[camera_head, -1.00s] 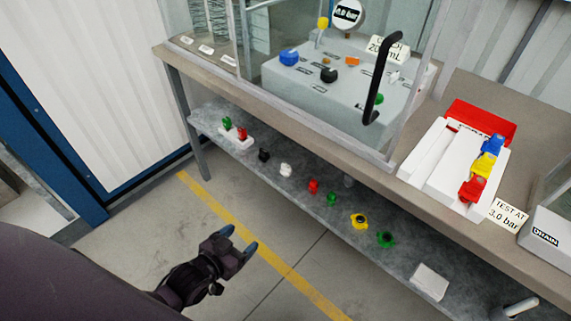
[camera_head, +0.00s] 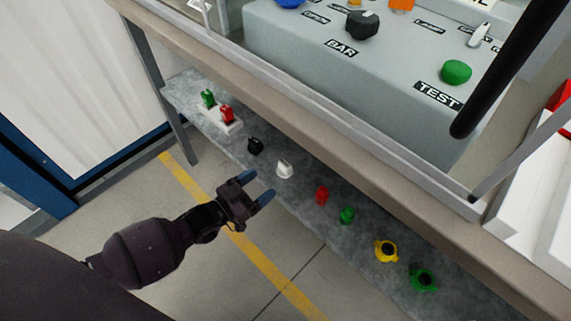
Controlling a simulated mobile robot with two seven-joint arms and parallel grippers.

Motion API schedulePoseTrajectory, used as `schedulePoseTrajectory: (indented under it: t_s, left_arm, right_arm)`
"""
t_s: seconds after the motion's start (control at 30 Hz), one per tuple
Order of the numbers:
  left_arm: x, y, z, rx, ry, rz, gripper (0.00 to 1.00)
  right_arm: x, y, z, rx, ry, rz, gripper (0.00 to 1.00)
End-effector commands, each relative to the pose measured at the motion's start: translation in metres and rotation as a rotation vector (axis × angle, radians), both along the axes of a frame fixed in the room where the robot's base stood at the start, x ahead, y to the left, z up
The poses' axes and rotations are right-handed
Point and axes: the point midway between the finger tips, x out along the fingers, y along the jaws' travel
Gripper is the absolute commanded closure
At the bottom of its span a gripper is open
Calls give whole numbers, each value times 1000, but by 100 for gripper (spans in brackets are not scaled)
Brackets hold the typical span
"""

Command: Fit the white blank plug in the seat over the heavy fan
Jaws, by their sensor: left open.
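The white plug (camera_head: 285,169) stands on the grey lower shelf (camera_head: 315,222), between a black piece and a red piece. My left gripper (camera_head: 258,187) is open and empty, its blue-tipped fingers pointing right near the shelf's front edge. In the picture it is just left of and below the white plug, apart from it. No heavy fan and no seat over it can be made out in this view. My right gripper is not in view.
The shelf also holds a black piece (camera_head: 255,146), red piece (camera_head: 321,195), small green piece (camera_head: 347,216), yellow piece (camera_head: 386,250) and green piece (camera_head: 422,279). A white holder (camera_head: 228,127) stands at its left. The bench edge (camera_head: 330,133) overhangs the shelf. A black handle (camera_head: 505,75) is upper right.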

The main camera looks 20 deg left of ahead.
Motion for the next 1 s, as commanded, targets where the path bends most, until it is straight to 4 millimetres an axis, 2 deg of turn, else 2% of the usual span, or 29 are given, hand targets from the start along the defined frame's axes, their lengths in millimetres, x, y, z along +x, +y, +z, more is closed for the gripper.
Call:
schedulePoseTrajectory:
  t_s: [0.2, 0.47, 0.63, 0.8, 1.0]
  left_arm:
    - [27, -13, -1, 0, 1, 0, 30]
    - [42, -19, -1, 0, 3, 1, 30]
    - [62, -25, -3, 0, 5, 0, 30]
    - [80, -32, -1, 0, 4, 0, 30]
    - [85, -34, 2, 0, 2, 1, 30]
  right_arm:
    - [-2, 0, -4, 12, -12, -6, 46]
    - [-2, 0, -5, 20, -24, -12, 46]
    - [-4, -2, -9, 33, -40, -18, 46]
    - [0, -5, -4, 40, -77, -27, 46]
    - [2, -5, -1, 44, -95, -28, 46]
